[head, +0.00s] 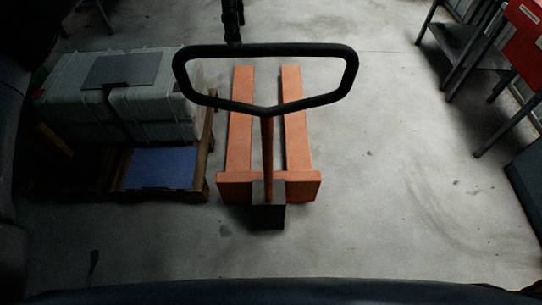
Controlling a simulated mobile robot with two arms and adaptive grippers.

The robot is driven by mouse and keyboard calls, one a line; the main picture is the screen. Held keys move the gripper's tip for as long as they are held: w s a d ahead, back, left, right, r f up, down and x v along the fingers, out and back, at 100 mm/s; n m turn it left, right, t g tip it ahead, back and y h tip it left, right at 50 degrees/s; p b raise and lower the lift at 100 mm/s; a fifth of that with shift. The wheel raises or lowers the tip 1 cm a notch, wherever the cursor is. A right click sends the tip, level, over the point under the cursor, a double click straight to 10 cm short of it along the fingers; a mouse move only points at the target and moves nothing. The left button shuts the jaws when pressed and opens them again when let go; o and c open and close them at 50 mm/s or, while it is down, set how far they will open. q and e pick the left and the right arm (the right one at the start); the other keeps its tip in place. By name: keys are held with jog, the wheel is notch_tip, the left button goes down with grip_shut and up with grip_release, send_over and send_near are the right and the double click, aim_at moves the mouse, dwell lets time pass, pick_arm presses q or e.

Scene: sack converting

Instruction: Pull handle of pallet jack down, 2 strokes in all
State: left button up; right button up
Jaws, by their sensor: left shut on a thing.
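The pallet jack (238,130) stands in the middle of the head view, its two orange forks pointing away from me. Its handle (345,75) is a black loop on an orange shaft, rising toward me above the forks. My left gripper (233,40) is a small dark shape at the far top bar of the loop, left of its middle. It is shut on the handle; its fingers are too dark to make out singly. My right gripper is not in view.
Left of the jack, a wooden pallet (200,185) bears grey bales or cases (150,110) and a blue sheet (160,168). A red object on a dark metal stand (472,75) is at the upper right. The concrete floor right of the jack is clear.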

pick_arm(q)
jog(key=shift+w+a+r+p, duration=0.2)
jog(key=shift+w+r+p, duration=0.25)
jog(key=shift+r+p, duration=0.25)
grip_shut()
jog(key=r+p, duration=0.1)
jog(key=r, duration=0.1)
jog(key=r+p, duration=0.2)
jog(key=shift+w+d+r, duration=0.1)
jog(key=shift+w, duration=0.1)
jog(key=shift+s, duration=0.1)
